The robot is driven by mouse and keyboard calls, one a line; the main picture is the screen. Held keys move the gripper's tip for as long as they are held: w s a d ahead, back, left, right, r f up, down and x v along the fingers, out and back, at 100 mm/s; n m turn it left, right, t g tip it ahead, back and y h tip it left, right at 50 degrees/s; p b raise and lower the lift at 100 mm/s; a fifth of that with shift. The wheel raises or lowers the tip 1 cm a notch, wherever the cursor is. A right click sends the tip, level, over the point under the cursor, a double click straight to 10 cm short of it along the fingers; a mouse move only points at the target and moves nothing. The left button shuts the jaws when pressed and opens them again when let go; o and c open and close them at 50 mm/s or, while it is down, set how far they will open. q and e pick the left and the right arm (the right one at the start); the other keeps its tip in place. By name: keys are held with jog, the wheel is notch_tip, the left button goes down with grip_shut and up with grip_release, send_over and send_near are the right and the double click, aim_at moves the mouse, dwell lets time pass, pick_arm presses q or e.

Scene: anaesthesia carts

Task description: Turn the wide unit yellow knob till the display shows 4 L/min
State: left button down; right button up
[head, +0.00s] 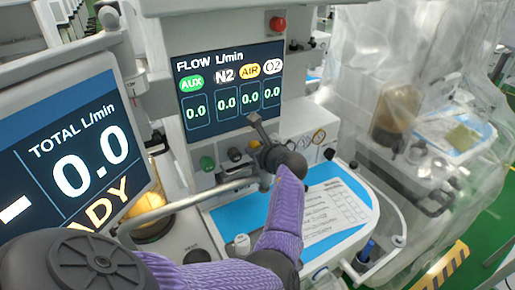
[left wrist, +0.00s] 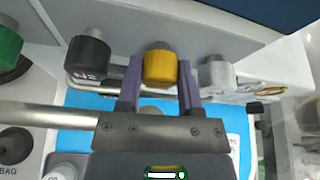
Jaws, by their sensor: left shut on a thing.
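The wide unit's yellow knob (left wrist: 160,66) sits between the two purple fingers of my left gripper (left wrist: 160,82) in the left wrist view, with the fingers shut on its sides. In the head view the left gripper (head: 262,138) reaches the knob row under the display, and the yellow knob (head: 254,145) shows only partly beside it. The flow display (head: 230,90) reads 0.0 under AUX, N2, AIR and O2; the AIR label is yellow. My right gripper is not in view.
A black N2 knob (left wrist: 88,57) and a grey-white knob (left wrist: 217,73) flank the yellow one closely. A green knob (left wrist: 8,46) is farther left. A metal rail (left wrist: 50,116) runs in front. A large screen (head: 75,150) reading TOTAL 0.0 stands at left.

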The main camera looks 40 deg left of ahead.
pick_arm(q)
jog(key=shift+s+r+n+t+p, duration=0.1)
jog(key=shift+n+t+p, duration=0.35)
jog(key=shift+p, duration=0.35)
jog(key=shift+n+t+p, duration=0.35)
jog(key=shift+n, duration=0.7)
jog(key=shift+f+n+t, duration=0.25)
jog(key=shift+n+t, duration=0.55)
jog(key=c, duration=0.5)
grip_release()
jog(key=shift+c, duration=0.2)
